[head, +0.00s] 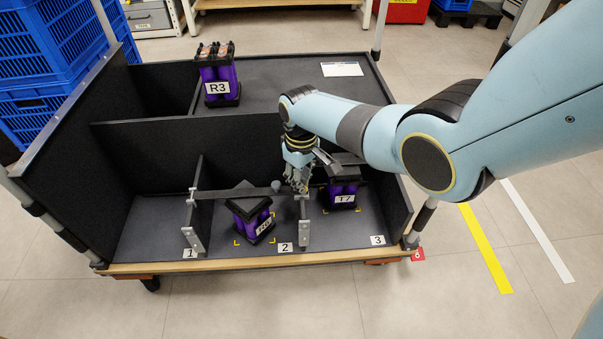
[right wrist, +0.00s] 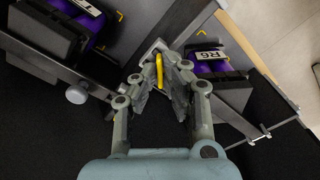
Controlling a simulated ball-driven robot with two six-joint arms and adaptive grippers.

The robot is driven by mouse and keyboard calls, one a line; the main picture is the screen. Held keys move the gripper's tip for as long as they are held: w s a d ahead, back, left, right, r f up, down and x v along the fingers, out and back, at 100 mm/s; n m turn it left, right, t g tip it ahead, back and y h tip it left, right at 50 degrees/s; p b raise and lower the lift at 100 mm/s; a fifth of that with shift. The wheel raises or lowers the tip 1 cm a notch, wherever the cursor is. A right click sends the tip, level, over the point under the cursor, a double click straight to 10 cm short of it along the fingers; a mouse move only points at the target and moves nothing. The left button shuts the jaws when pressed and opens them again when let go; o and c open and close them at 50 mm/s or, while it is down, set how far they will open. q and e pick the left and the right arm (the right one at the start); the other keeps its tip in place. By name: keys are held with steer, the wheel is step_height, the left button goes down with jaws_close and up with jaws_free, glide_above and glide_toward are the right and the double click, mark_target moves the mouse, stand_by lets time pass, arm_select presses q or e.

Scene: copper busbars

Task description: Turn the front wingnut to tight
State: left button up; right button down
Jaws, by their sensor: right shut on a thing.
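A grey round knob (head: 276,186) stands on the bar just left of the gripper. My left gripper is not in view.
A purple block marked R6 (head: 250,217) sits tilted left of the gripper, in bay 2. A block marked T7 (head: 343,190) stands close on the right. Block R3 (head: 217,75) is on the rear deck. Dark dividers (head: 200,220) bound the bays; bay 1 is empty.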

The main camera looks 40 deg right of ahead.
steer(key=shift+r+m+p, duration=0.1)
steer(key=shift+m+p, duration=0.2)
steer(key=shift+m, duration=0.6)
steer(key=m+p, duration=0.1)
steer(key=m, duration=0.5)
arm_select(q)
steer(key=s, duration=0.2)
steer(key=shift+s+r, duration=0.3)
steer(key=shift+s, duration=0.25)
arm_select(e)
steer(key=shift+m, duration=0.4)
steer(key=c, duration=1.5)
jaws_free()
step_height(320, 180, up, 12)
steer(key=shift+f, duration=0.1)
